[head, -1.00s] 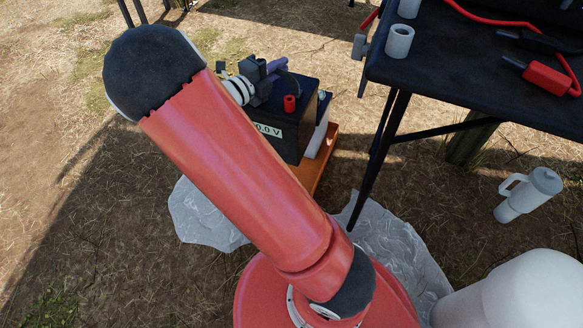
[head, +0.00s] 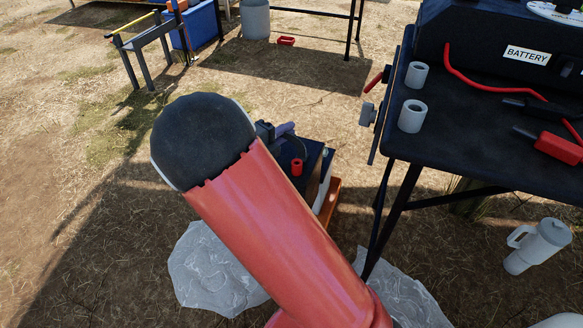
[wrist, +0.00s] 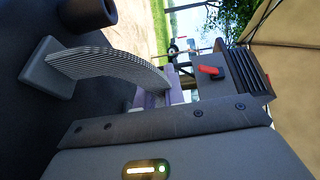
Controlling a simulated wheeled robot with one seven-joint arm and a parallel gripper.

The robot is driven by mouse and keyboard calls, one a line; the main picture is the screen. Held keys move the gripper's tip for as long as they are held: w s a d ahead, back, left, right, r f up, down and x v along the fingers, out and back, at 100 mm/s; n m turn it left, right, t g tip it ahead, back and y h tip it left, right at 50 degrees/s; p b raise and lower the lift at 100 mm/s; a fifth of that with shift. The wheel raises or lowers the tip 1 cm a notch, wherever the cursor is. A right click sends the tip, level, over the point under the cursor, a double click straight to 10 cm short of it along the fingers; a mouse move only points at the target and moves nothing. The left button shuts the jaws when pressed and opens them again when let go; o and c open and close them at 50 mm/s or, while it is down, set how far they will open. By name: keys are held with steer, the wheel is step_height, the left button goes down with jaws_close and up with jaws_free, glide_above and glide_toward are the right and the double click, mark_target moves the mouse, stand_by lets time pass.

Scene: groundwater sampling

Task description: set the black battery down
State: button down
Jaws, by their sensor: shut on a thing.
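The black battery (head: 317,158) is seen beyond my red arm in the head view, with a red terminal (head: 297,167) on top. My arm covers most of its front. My gripper (head: 276,132) is shut at its top, partly hidden behind my elbow. In the wrist view the battery's dark top (wrist: 25,105) fills the left, with a ribbed grey strap handle (wrist: 115,68) and a round black post (wrist: 92,12). The jaws' grip on the handle is not clearly seen. I cannot tell whether the battery's base touches anything.
An orange tray (head: 332,202) lies close to the battery's right. The black table (head: 440,160) stands right of it, its leg near the tray. Clear plastic sheeting (head: 212,275) lies on the ground. Dry ground is open to the left.

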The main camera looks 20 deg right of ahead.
step_height(320, 180, down, 19)
steer(key=b, duration=0.3)
stand_by(0.6)
steer(key=shift+f, duration=0.15)
steer(key=c, duration=1.5)
jaws_free()
steer(key=shift+f, duration=0.2)
steer(key=shift+r, duration=0.1)
